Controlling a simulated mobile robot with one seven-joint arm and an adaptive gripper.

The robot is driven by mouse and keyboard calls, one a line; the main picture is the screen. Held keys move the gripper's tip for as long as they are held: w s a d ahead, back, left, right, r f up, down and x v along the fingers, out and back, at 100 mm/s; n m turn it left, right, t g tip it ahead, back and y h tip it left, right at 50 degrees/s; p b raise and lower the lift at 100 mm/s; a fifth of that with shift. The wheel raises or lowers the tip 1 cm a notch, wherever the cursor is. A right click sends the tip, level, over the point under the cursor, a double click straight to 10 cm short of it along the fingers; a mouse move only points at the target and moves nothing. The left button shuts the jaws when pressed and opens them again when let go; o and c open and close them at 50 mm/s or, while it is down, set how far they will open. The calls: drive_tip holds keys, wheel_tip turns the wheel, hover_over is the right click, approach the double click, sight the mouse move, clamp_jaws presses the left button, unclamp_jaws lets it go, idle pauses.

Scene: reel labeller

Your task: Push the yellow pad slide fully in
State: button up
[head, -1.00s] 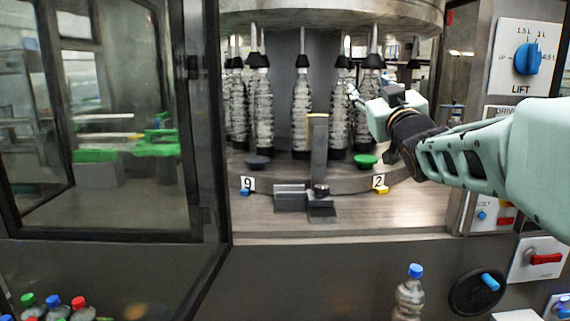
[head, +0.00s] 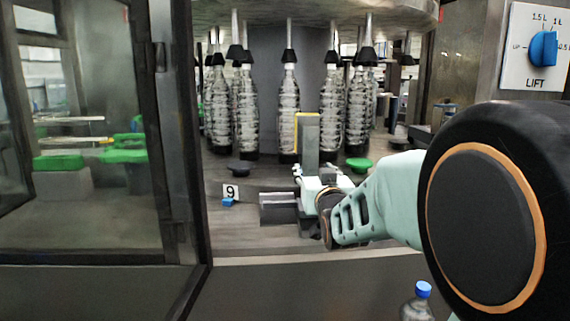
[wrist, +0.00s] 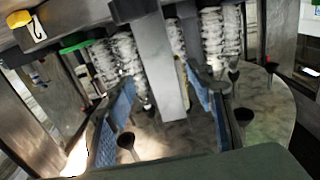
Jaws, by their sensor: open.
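In the wrist view the scene is upside down. The post (wrist: 163,65) lies between the two blue-padded fingers of my gripper (wrist: 160,80), which are open with gaps on both sides. A little yellow (wrist: 181,72) shows beside the post. I cannot tell whether a finger touches it.
Clear bottles (head: 289,110) hang behind the post. A dark puck (head: 240,166) and a green puck (head: 359,164) stand on either side. A grey block (head: 277,207) is left of the post's base, near the 9 tag (head: 231,191). A door frame (head: 178,130) bounds the left.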

sight(310, 164)
drive_tip(key=shift+w, duration=3.2)
clamp_jaws()
